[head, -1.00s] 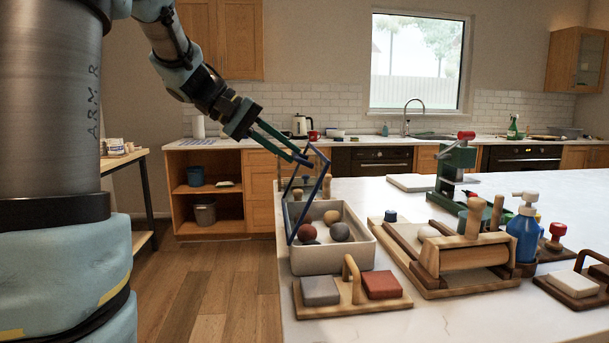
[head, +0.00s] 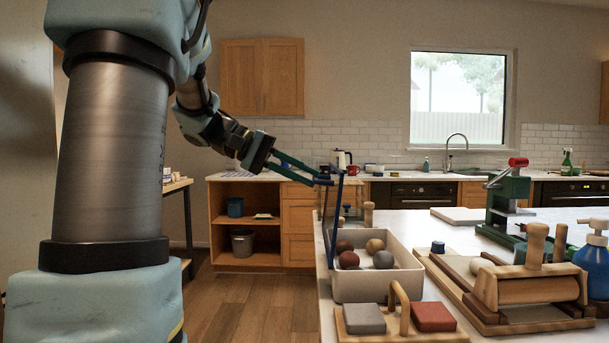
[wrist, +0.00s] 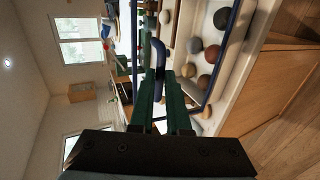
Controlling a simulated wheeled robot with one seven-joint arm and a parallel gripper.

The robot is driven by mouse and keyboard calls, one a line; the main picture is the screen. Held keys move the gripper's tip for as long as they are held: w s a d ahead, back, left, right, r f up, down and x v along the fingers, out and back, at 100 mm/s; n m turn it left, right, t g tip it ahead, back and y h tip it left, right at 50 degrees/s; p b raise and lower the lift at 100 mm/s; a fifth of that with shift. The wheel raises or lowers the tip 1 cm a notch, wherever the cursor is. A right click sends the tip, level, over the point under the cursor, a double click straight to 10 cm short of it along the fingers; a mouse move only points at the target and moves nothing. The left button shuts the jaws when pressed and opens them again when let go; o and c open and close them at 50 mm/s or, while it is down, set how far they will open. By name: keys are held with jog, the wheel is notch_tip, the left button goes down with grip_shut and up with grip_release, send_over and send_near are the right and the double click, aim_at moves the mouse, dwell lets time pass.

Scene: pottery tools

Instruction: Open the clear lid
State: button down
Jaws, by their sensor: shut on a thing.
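The clear lid (head: 333,220) has a dark blue frame and stands nearly upright at the left side of the white box (head: 376,288), seen close to edge-on. Several balls, reddish, brown and grey, lie in the open box. My gripper (head: 322,179) reaches in from the left with green fingers and is shut on the lid's blue handle near its upper edge. In the wrist view the blue handle (wrist: 158,58) shows at the fingertips (wrist: 160,85), and the frame runs beside the balls. The hinge is hard to make out.
A wooden holder (head: 405,322) with a grey and a red block stands in front of the box. A wooden roller press (head: 530,290), a blue bottle (head: 594,262) and a green tool (head: 508,205) stand to the right. Open floor lies left of the counter.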

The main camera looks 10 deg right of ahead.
jog(key=shift+s+f, duration=0.1)
jog(key=shift+f, duration=0.25)
jog(key=c, duration=0.9)
grip_release()
jog(key=shift+r, duration=0.1)
jog(key=shift+r, duration=0.1)
jog(key=v, duration=1)
jog(key=shift+a+r+b, duration=0.15)
jog(key=shift+a+b, duration=0.15)
